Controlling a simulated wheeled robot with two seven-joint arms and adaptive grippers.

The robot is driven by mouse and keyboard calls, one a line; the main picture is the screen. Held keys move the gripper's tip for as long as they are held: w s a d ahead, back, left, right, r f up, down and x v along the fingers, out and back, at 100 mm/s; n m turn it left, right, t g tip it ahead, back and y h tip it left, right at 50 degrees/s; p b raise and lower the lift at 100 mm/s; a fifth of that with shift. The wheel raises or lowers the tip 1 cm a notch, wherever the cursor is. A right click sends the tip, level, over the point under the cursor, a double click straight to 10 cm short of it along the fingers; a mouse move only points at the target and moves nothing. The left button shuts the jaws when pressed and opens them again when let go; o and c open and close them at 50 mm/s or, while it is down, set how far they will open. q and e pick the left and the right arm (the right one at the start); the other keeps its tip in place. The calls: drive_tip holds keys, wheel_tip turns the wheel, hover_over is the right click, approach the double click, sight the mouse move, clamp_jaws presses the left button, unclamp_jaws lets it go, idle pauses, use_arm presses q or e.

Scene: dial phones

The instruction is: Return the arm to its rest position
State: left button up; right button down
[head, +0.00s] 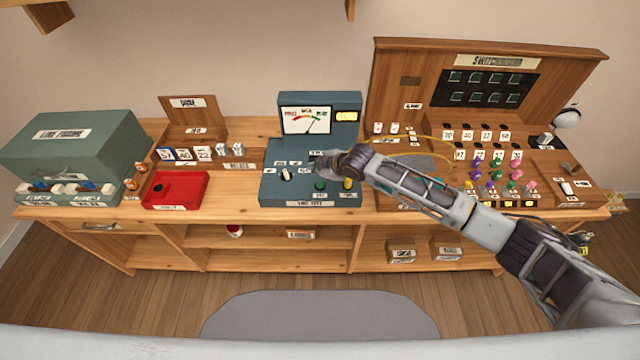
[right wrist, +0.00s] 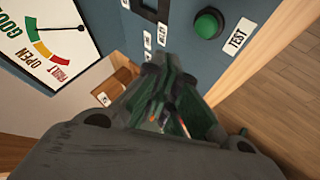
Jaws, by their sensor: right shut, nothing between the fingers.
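My right gripper (head: 322,165) is at the end of my right arm, which comes in from the lower right in the head view. It hovers over the blue-grey line test box (head: 275,190) in the middle of the bench. In the right wrist view the gripper (right wrist: 163,85) is shut and empty, near the box's panel. A green button (right wrist: 208,23) marked TEST shows just beyond it. The meter (head: 306,121) on the box shows in both views, and in the wrist view its needle points toward GOOD. My left gripper is not in view.
A wooden switchboard (head: 385,75) with cords and coloured plugs (head: 495,175) stands on the right, under my forearm. A red tray (head: 175,190) and a green line machine (head: 75,145) are on the left. The bench (head: 235,215) has open shelves below.

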drive_tip(key=shift+s, duration=0.1)
idle(0.5)
drive_tip(key=s+a+m, duration=0.3)
drive_tip(key=s+m, duration=0.1)
drive_tip(key=s, duration=0.8)
drive_tip(key=s+d+f+m+g+h, duration=0.1)
drive_tip(key=s+d+m+g+h, duration=0.15)
drive_tip(key=s+d+m, duration=0.65)
drive_tip(key=s+d+m+g+h, duration=0.1)
drive_tip(key=s+d+m+h, duration=0.25)
drive_tip(key=s+d, duration=1.05)
drive_tip(key=w+d+f+n+g+b, duration=0.1)
drive_tip(key=d+f+b, duration=0.15)
drive_tip(key=f, duration=3.15)
drive_tip(key=s+d+f, duration=0.2)
drive_tip(key=s+f, duration=0.9)
drive_tip(key=s+d+f+g+b, duration=0.1)
drive_tip(key=s+d+f, duration=0.1)
drive_tip(key=s+f, duration=0.9)
drive_tip(key=shift+s+d+f, duration=0.2)
drive_tip(key=shift+s+d, duration=0.1)
drive_tip(key=shift+d, duration=0.05)
